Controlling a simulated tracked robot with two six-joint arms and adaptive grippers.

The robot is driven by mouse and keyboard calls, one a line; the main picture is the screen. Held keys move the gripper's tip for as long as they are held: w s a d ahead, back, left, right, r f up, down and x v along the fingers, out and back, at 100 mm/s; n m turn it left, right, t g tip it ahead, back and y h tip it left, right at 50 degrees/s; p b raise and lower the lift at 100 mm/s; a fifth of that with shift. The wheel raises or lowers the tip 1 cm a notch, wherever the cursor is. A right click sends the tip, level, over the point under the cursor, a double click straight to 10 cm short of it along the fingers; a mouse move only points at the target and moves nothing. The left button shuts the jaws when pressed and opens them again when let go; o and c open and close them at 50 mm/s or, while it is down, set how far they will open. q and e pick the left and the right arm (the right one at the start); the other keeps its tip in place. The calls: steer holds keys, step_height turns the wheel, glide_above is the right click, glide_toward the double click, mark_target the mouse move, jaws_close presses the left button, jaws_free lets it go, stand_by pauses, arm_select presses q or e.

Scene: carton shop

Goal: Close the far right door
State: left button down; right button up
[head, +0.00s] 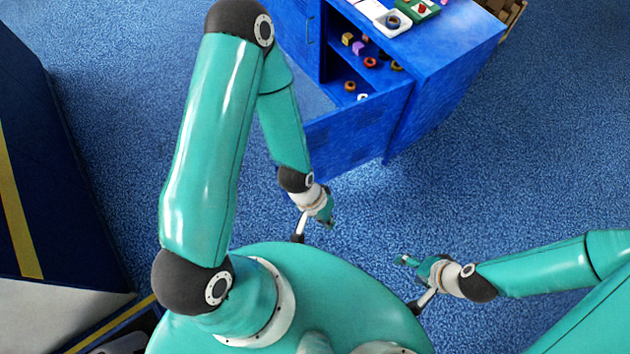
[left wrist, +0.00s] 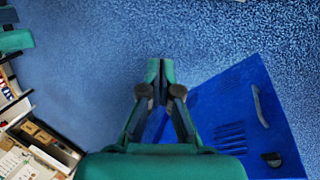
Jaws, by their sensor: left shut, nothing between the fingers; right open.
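The blue cabinet (head: 440,75) stands at the top of the head view. One of its doors (head: 352,130) stands open, swung out toward me from the cabinet's right part. In the left wrist view a blue door panel (left wrist: 235,115) with a bar handle (left wrist: 260,106) and slots lies to the right of my gripper. My left gripper (head: 330,221) is shut and empty, below the open door and apart from it in the head view; its fingers also show in the left wrist view (left wrist: 160,72). My right gripper (head: 402,260) is open and empty, low at right, away from the cabinet.
Small coloured items (head: 370,62) lie on shelves inside the open compartment. A white tray (head: 391,24) and a green tray (head: 420,12) sit on the cabinet top. A dark block with a yellow stripe (head: 18,200) stands at the left. Blue carpet to the right is free.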

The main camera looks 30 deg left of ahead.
arm_select(q)
steer(key=s+d+f+m+g+y+b, duration=0.45)
steer(key=m+b, duration=0.55)
steer(key=m, duration=0.4)
steer(key=w+a+r+m+t+y+b, duration=0.2)
steer(key=w+m+t+y+b, duration=0.15)
steer(key=w+m, duration=0.2)
steer(key=w+a+r+m+t+y+b, duration=0.1)
steer(key=w+r+m+t+y+b, duration=0.1)
steer(key=w+m+t+y, duration=0.3)
steer(key=w+a+f, duration=0.2)
steer(key=a+f, duration=0.1)
steer(key=a, duration=0.2)
steer(key=w+a+f+n+g, duration=0.1)
steer(key=w+a+f, duration=0.1)
steer(key=a, duration=0.3)
steer(key=shift+a+f, duration=0.35)
steer(key=shift+f, duration=0.4)
steer(key=shift+w+n, duration=0.1)
steer(key=shift+n, duration=0.15)
